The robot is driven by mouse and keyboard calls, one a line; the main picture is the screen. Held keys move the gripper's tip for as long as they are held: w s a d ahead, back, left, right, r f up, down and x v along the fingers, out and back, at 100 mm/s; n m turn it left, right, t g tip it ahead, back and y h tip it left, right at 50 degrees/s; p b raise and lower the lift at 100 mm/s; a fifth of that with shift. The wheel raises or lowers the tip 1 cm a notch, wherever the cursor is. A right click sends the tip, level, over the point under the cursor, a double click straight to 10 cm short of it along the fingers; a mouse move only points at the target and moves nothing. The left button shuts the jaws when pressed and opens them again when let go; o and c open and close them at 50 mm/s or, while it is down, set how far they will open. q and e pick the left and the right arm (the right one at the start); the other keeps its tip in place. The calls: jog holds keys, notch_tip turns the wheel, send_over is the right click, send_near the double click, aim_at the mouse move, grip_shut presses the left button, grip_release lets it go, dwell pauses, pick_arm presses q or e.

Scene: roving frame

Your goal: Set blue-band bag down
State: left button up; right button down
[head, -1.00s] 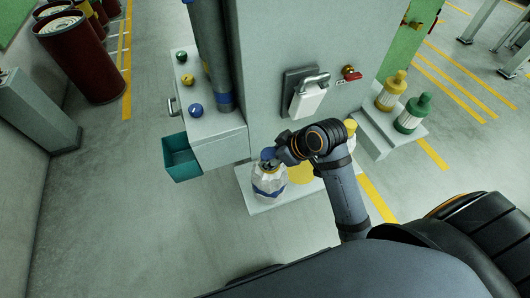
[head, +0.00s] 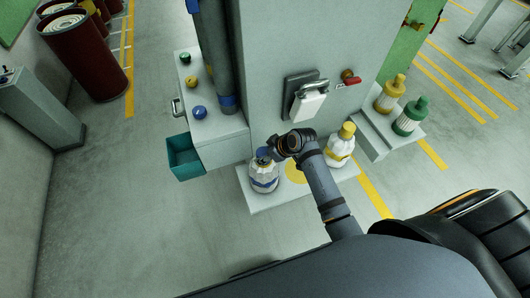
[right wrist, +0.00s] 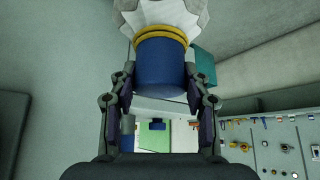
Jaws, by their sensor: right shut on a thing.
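The blue-band bag (head: 264,182) is white and faceted, with a blue band and a blue cap. It is over the left end of the low pale platform (head: 285,198). I cannot tell whether its base touches the platform. My right gripper (head: 267,156) is shut on its blue cap. In the right wrist view the fingers (right wrist: 160,78) stand on both sides of the cap, with a yellow ring and the white body beyond. A yellow-capped bag (head: 341,146) stands on the platform's right part. My left gripper is not in view.
A yellow disc (head: 296,172) marks the platform between the bags. A cabinet with an open teal drawer (head: 184,156) is at left, with colored knobs (head: 198,111) on top. Yellow and green bottles (head: 411,116) stand on a right shelf.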

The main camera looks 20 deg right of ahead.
jog(key=shift+f, duration=0.15)
jog(key=c, duration=0.6)
grip_release()
jog(key=shift+f, duration=0.15)
jog(key=shift+c, duration=0.2)
jog(key=b+v, duration=0.1)
jog(key=v, duration=1.1)
jog(key=shift+b, duration=0.3)
